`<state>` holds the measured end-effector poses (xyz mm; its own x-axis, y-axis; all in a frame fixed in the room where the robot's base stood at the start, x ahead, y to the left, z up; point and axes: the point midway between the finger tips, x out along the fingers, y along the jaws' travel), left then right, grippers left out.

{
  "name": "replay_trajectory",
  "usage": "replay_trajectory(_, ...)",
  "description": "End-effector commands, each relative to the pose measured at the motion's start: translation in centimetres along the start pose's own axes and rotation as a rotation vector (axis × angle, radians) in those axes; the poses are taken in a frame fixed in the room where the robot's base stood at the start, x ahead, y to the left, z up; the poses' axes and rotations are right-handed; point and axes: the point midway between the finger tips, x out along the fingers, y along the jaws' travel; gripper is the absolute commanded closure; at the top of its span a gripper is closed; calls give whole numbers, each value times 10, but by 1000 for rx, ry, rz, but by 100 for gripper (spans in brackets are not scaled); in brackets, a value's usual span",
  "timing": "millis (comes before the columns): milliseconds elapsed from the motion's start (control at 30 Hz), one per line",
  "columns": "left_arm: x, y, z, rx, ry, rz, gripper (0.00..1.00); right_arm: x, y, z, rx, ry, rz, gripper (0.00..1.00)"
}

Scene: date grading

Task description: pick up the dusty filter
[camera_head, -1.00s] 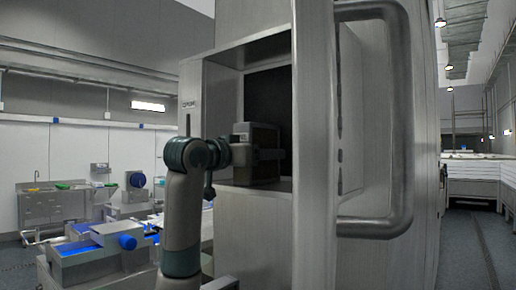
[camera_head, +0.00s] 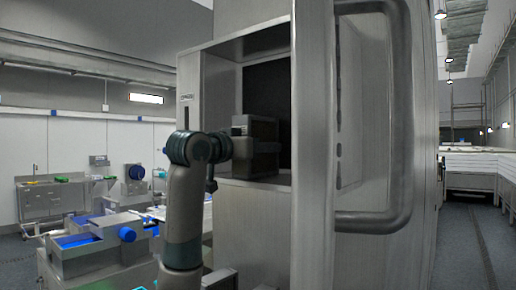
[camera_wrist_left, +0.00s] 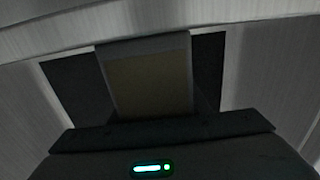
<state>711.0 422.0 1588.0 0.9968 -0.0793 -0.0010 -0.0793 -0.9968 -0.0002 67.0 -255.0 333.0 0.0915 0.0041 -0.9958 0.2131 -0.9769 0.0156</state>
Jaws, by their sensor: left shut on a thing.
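The dusty filter is a boxy dark-framed block (camera_head: 264,166) inside the open bay of the steel cabinet. In the left wrist view its dull tan face (camera_wrist_left: 150,82) shows in a grey frame, with a dark opening behind it on both sides. My left gripper (camera_head: 268,147) reaches into the bay from the left and is shut on the filter. The fingers are small and partly merge with the dark filter. The filter appears to be held above the bay floor, but the exact gap is hard to tell. My right gripper is not in view.
The steel cabinet's bay wall (camera_head: 193,118) is close on the left of the opening. A thick vertical post (camera_head: 312,120) and a large door handle (camera_head: 398,120) stand on the right. A steel bin with blue contents (camera_head: 95,262) and a sink (camera_head: 40,205) are at left.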

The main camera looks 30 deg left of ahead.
Motion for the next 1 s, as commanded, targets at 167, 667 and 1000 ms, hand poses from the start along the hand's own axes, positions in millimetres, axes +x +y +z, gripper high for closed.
replay_trajectory(167,-1,0,-1,0,2,0,85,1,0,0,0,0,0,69)
replay_trajectory(667,-5,-1,-34,0,4,-2,85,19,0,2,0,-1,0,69)
replay_trajectory(1000,-5,0,-73,-1,3,-1,85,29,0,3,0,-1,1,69)
